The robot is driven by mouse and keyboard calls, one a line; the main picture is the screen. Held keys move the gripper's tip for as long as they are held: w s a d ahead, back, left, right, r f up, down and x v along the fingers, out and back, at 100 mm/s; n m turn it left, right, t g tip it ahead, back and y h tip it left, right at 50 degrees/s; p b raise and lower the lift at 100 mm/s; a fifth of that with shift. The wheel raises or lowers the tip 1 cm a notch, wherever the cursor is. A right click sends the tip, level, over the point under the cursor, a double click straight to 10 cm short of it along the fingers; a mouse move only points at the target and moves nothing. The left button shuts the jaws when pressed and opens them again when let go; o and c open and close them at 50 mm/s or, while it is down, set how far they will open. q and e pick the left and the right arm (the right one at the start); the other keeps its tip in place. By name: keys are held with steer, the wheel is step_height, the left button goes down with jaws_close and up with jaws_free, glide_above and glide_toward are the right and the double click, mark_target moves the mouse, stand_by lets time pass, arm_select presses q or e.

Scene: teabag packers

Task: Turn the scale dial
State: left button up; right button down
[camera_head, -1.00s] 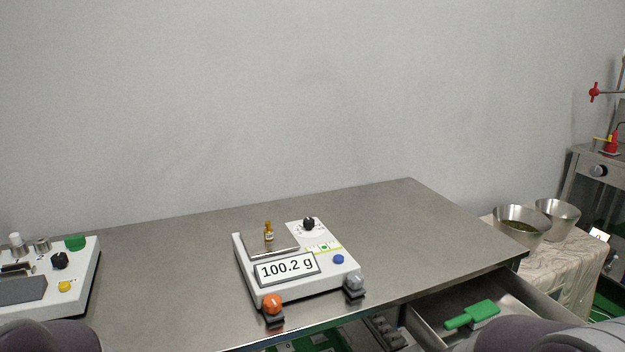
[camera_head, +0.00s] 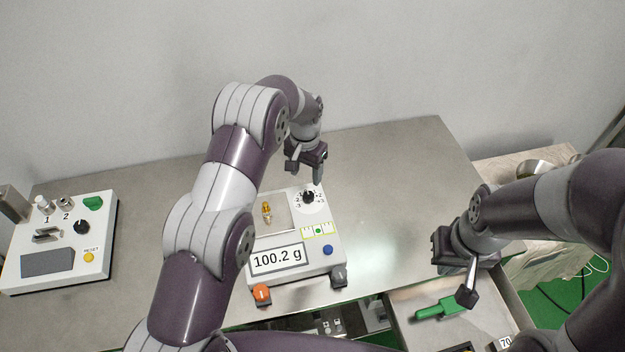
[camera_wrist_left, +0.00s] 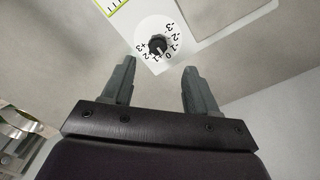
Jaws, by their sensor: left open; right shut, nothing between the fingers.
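The white scale (camera_head: 292,262) sits on the steel table and its display reads 100.2 g. Its black dial (camera_head: 308,197) is on a round white numbered face at the scale's back right. The dial also shows in the left wrist view (camera_wrist_left: 157,44), ahead of the fingers and between their lines. My left gripper (camera_head: 304,178) is open, just behind the dial and apart from it. In the left wrist view its two fingers (camera_wrist_left: 158,75) are spread and empty. My right gripper (camera_head: 464,285) is shut and empty above the open drawer at the right.
A small amber bottle (camera_head: 267,212) stands on the scale's pan. A second white device (camera_head: 62,240) with knobs is at the left. A drawer holding a green scoop (camera_head: 436,309) is open at the front right. The table right of the scale is clear.

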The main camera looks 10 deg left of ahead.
mark_target(309, 194)
arm_select(q)
steer(key=shift+s+f+p, duration=0.15)
steer(key=shift+s+f, duration=0.05)
steer(key=shift+f, duration=0.35)
steer(key=shift+s+f+p, duration=0.15)
steer(key=shift+f, duration=0.35)
steer(key=f, duration=0.2)
steer(key=w+f, duration=0.1)
steer(key=f, duration=0.1)
steer(key=f+p, duration=0.1)
steer(key=f, duration=0.1)
steer(key=shift+w+d, duration=0.3)
steer(key=shift+d, duration=0.1)
steer(key=shift+a+f, duration=0.1)
steer(key=shift+f, duration=0.3)
steer(key=shift+s+a+f, duration=0.1)
steer(key=shift+s+a, duration=0.05)
steer(key=shift+s, duration=0.2)
steer(key=shift+w, duration=0.1)
steer(key=shift+c, duration=0.3)
steer(key=shift+w+f, duration=0.1)
steer(key=c, duration=1)
arm_select(e)
steer(key=shift+w+d+r, duration=0.15)
steer(key=shift+w+r, duration=0.05)
steer(key=shift+r, duration=0.35)
steer(key=shift+w+d+r, duration=0.1)
steer(key=shift+w+r, duration=0.05)
steer(key=shift+r, duration=0.35)
